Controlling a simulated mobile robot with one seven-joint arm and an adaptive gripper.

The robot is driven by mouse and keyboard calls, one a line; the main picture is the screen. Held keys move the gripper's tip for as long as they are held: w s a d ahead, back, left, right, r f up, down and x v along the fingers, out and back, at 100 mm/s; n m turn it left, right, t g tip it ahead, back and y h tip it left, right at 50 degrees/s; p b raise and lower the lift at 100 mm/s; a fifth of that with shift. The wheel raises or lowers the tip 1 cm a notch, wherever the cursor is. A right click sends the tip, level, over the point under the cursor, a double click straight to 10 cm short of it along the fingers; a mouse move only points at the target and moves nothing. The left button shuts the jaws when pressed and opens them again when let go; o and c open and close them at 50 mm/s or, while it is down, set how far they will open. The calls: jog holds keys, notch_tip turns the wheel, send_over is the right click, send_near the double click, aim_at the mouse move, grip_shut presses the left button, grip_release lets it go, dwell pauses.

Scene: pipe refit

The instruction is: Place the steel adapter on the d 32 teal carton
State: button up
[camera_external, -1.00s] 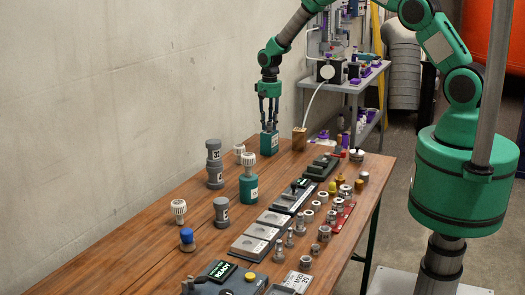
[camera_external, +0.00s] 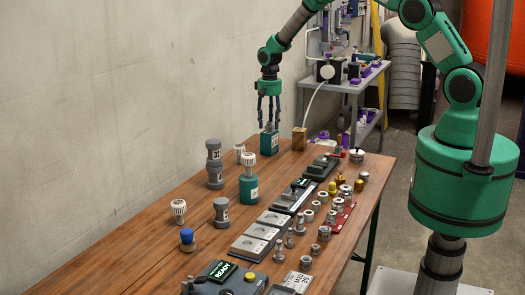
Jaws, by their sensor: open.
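A small teal carton (camera_external: 269,144) with a white label stands at the far end of the wooden table. My gripper (camera_external: 269,126) points straight down over it, fingers apart, with the tips close to the carton's top. A small greyish piece seems to sit on the carton between the fingertips; it is too small to tell whether it is the steel adapter. A second teal container (camera_external: 249,190) with a white ribbed cap stands nearer. The size marks on both labels cannot be read.
Grey stacked cylinders (camera_external: 214,165) stand left of the teal containers. A brown block (camera_external: 299,139) is just right of my gripper. Several metal fittings (camera_external: 323,233) and grey trays (camera_external: 249,248) fill the right side. The table's left strip is mostly clear.

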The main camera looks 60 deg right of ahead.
notch_tip(320, 180, up, 11)
jog(key=shift+r, duration=0.2)
dwell(0.3)
dwell(0.4)
jog(key=shift+r, duration=0.1)
jog(key=s+a+r+n+t, duration=0.1)
jog(key=s+a+r, duration=0.4)
jog(key=r, duration=0.4)
jog(key=s+a+r+n+t, duration=0.15)
jog(key=s+a+r, duration=0.25)
jog(key=s+r, duration=0.4)
jog(key=s+a+r+n, duration=0.1)
jog(key=s+a+r, duration=0.35)
jog(key=r, duration=0.65)
jog(key=s+a+r+n+t, duration=0.1)
jog(key=s+a, duration=0.1)
jog(key=s, duration=0.8)
jog(key=s+a+r+n+t, duration=0.1)
jog(key=s+a+r+n, duration=0.1)
jog(key=s, duration=0.8)
jog(key=s+a+r+n+t, duration=0.1)
jog(key=s+a, duration=0.3)
jog(key=s, duration=0.6)
jog(key=shift+s+a+r+n, duration=0.25)
jog(key=shift+s+r+n, duration=0.2)
jog(key=shift+n, duration=0.1)
